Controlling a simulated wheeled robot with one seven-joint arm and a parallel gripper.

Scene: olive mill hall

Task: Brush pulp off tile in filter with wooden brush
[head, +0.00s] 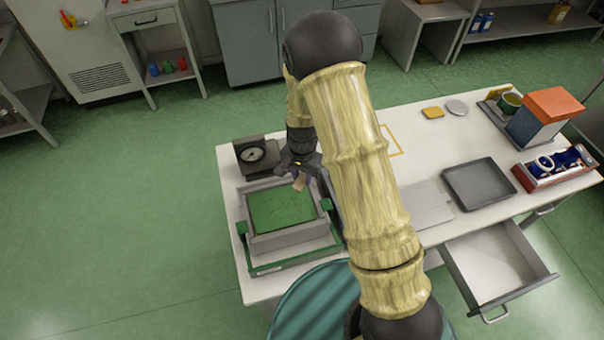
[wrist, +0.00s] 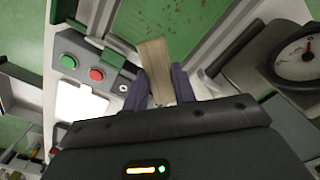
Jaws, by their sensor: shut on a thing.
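The filter (head: 287,239) is a grey square frame with a green tile surface (head: 283,209) inside, at the left end of the white table. In the wrist view the green tile (wrist: 185,20) shows small reddish-brown specks that look like pulp. My gripper (head: 300,172) is above the far right corner of the filter. It is shut on the wooden brush (wrist: 153,62), a pale flat piece of wood between the dark fingers, which points toward the tile. The brush (head: 299,182) is small in the head view. I cannot tell whether its tip touches the filter.
Green and red buttons (wrist: 82,68) sit beside the filter in the wrist view. A dark tray (head: 479,184), an orange-topped box (head: 552,106) and a red crate (head: 560,175) are on the right. A drawer (head: 497,264) stands open in front.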

